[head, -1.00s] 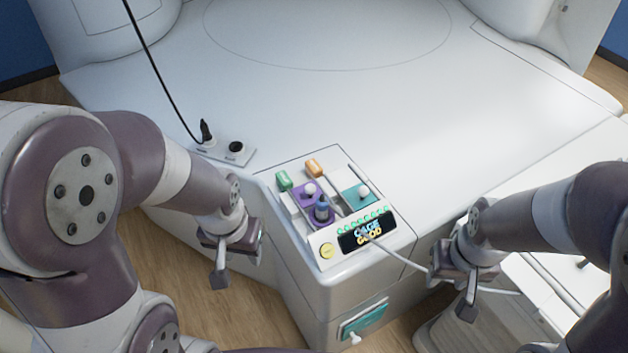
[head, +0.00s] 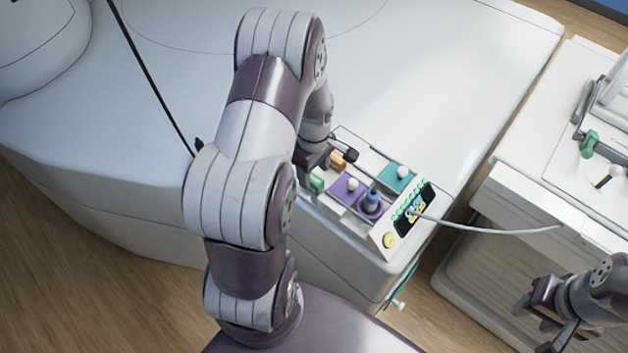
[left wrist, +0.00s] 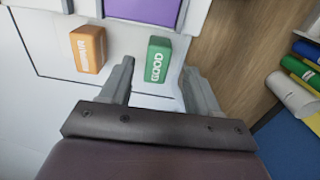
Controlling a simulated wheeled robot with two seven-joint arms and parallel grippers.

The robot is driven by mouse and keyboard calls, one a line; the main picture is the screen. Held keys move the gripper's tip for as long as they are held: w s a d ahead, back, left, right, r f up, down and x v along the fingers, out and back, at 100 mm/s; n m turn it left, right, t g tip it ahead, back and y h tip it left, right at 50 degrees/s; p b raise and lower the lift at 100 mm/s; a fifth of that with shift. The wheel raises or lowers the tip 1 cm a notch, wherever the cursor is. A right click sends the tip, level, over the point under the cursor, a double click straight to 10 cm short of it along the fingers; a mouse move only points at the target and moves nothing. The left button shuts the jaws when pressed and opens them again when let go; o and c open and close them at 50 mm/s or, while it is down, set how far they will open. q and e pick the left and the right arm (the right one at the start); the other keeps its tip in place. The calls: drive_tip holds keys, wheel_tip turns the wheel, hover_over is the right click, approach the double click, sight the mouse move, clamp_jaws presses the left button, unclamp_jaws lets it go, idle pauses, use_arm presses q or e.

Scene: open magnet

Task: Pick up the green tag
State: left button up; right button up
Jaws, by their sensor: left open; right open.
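The green tag (head: 317,183) sits at the left corner of the control panel, next to an orange tag (head: 338,160). In the left wrist view the green tag (left wrist: 159,60) is a small block with "GOOD" on it. My left gripper (head: 328,158) is over the tags' corner of the panel. In the left wrist view its two fingers (left wrist: 157,73) are apart, with the green tag in line with the gap between them and no finger visibly touching it. The orange tag (left wrist: 88,50) lies outside the left finger. My right gripper (head: 540,312) is open and empty at the lower right.
A grey cable (head: 490,229) runs right to a white cart. Several coloured cylinders (left wrist: 300,68) show in the left wrist view.

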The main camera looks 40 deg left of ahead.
sight(315, 180)
use_arm(q)
wheel_tip(315, 180, down, 5)
drive_tip(key=shift+w+d+r, duration=0.1)
drive_tip(key=shift+w+r, duration=0.05)
drive_tip(key=shift+r, duration=0.15)
drive_tip(key=c, duration=1)
drive_tip(key=shift+c, duration=0.2)
